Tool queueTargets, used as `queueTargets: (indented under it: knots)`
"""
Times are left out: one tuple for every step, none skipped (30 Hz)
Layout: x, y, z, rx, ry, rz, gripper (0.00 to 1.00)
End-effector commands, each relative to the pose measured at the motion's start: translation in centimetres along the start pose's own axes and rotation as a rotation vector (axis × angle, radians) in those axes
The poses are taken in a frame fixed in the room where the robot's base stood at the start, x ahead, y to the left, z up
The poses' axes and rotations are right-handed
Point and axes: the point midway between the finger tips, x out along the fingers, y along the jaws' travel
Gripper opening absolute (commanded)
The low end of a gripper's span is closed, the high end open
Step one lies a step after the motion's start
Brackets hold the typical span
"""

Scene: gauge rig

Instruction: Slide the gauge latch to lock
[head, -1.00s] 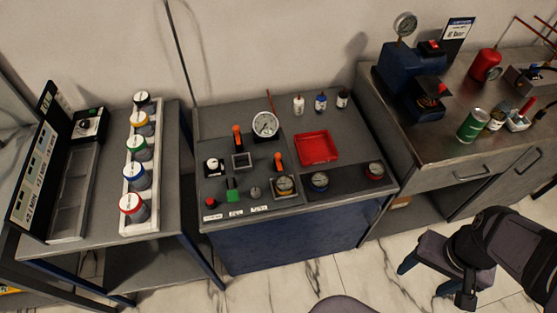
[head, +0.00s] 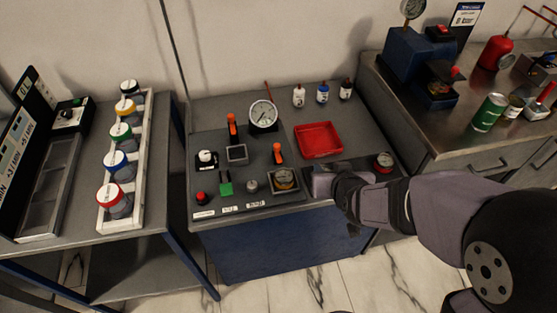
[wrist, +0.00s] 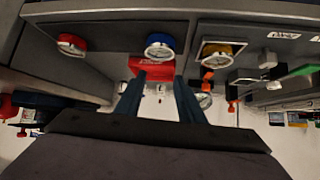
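A gauge with a yellow rim (head: 284,180) sits in a square holder at the front of the grey panel; it also shows in the wrist view (wrist: 220,52). A small orange-handled lever (head: 277,153) stands just behind that holder, and a taller orange one (head: 233,127) stands farther back left. I cannot tell for sure which part is the gauge latch. My gripper (head: 322,181) is over the dark strip right of the holder, apart from the levers. In the wrist view my gripper (wrist: 157,84) is open, with nothing between its fingers. It hides the blue-rimmed gauge (wrist: 160,47) in the head view.
A red-rimmed gauge (head: 383,162) lies right of my gripper. A red tray (head: 318,140), a dial gauge (head: 263,115) and several small bottles (head: 322,93) stand behind.

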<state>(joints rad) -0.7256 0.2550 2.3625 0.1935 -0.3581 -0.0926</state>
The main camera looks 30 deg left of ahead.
Motion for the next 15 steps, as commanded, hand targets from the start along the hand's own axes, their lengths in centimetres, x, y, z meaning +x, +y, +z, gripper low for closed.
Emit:
queueTargets:
  knots:
    - [1.7,-2.6,0.3,-0.032,0.055,-0.034,0.35]
    - [2.1,-3.9,0.0,-0.046,0.090,-0.048,0.35]
    - [2.5,-5.4,-0.5,-0.062,0.133,-0.067,0.35]
    - [2.8,-6.5,-0.7,-0.072,0.162,-0.079,0.35]
    - [2.9,-7.4,-0.9,-0.079,0.187,-0.089,0.35]
    - [3.1,-8.4,-1.2,-0.088,0.216,-0.101,0.35]
    - [3.1,-9.1,-1.4,-0.094,0.236,-0.109,0.35]
    - [3.2,-9.7,-1.5,-0.099,0.253,-0.116,0.35]
    - [3.2,-10.3,-1.7,-0.103,0.269,-0.123,0.35]
    - [3.2,-10.6,-1.8,-0.106,0.280,-0.127,0.35]
    - [3.2,-10.8,-1.9,-0.107,0.287,-0.129,0.35]
    - [3.2,-11.1,-2.0,-0.108,0.294,-0.131,0.35]
    - [3.1,-11.1,-2.1,-0.109,0.298,-0.132,0.35]
    - [3.1,-11.2,-2.1,-0.109,0.300,-0.132,0.35]
    - [3.1,-11.2,-2.2,-0.109,0.301,-0.133,0.35]
